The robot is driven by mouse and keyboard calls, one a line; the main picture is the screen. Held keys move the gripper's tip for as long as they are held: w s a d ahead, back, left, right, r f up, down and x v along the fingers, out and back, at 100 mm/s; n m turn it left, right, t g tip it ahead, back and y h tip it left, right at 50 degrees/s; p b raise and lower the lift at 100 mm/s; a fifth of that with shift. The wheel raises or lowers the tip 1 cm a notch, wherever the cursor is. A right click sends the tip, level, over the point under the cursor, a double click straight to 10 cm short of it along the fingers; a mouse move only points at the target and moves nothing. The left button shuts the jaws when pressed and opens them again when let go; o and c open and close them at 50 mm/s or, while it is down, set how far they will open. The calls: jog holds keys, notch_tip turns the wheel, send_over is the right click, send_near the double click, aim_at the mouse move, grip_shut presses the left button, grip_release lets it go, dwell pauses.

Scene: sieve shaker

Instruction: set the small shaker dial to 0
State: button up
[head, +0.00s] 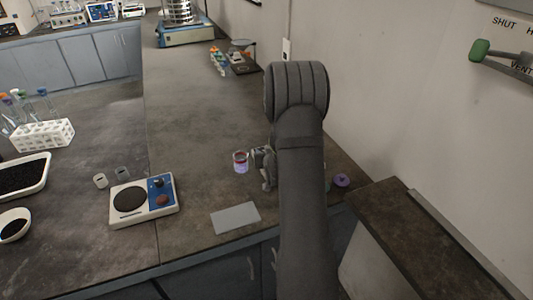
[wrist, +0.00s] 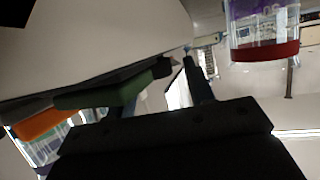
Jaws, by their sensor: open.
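A white device (head: 118,217) with a dark round plate stands on the left of the bench in the head view. Its blue panel (head: 157,184) carries a small dark knob, and a red round part sits below it. This may be the small shaker; the dial's setting is too small to read. My gripper (head: 262,168) is open, right of the device and apart from it, partly hidden by my arm. In the wrist view my gripper (wrist: 182,82) shows dark fingers with nothing clearly between them. The dial cannot be made out there.
A grey flat plate (head: 236,218) lies near the front edge. A sieve shaker (head: 186,32) stands far back.

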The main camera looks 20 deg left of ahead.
jog(key=c, duration=1)
jog(key=shift+w+d+n+g+y, duration=0.1)
jog(key=shift+w+n+g+y, duration=0.05)
jog(key=shift+n+g+y, duration=0.9)
jog(key=shift+n, duration=0.25)
jog(key=o, duration=1)
jog(key=shift+d, duration=0.1)
